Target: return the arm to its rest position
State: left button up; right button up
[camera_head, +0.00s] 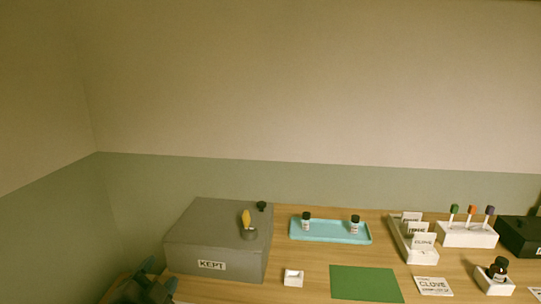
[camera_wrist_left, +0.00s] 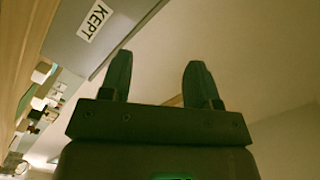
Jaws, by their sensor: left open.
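My left gripper (camera_head: 154,280) is at the lower left of the head view, in front of the grey box labelled KEPT (camera_head: 218,240). Its two fingers stand apart with nothing between them. In the left wrist view my left gripper (camera_wrist_left: 158,82) shows open and empty, with the grey KEPT box (camera_wrist_left: 128,18) beyond it at the top. The gripper looks apart from the box. Most of the left arm is out of the head view. My right gripper is not in view.
A teal tray (camera_head: 330,239) holds two small bottles. A green mat (camera_head: 365,284) and a small white block (camera_head: 293,278) lie in front. Card rack (camera_head: 401,241), white holder (camera_head: 467,237), dark box (camera_head: 520,236) and a white stand (camera_head: 494,284) with a dark bottle fill the right.

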pick_arm(q)
jog(key=s+a+f+n+g+y, duration=0.1)
jog(key=s+a+f+n+g, duration=0.1)
jog(key=s+f+n+g, duration=0.5)
jog(key=s+a+f+g, duration=0.2)
jog(key=s+f, duration=0.3)
jog(key=s, duration=0.7)
jog(key=s+a+f+n+g+y, duration=0.1)
jog(key=s+f+n+g, duration=0.35)
jog(key=s, duration=0.45)
jog(key=w+f+t+b, duration=0.3)
jog(key=f, duration=0.5)
jog(key=w+f+m+t+b, duration=0.1)
jog(key=w+f+t+b, duration=0.2)
jog(key=f, duration=0.6)
jog(key=shift+w+f+t+h+b, duration=0.25)
jog(key=shift+w+t+h+b, duration=0.15)
jog(key=shift+w, duration=0.2)
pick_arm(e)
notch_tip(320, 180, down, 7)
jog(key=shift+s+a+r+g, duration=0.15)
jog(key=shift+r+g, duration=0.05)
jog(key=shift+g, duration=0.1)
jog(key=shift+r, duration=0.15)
pick_arm(q)
jog(key=shift+d, duration=0.1)
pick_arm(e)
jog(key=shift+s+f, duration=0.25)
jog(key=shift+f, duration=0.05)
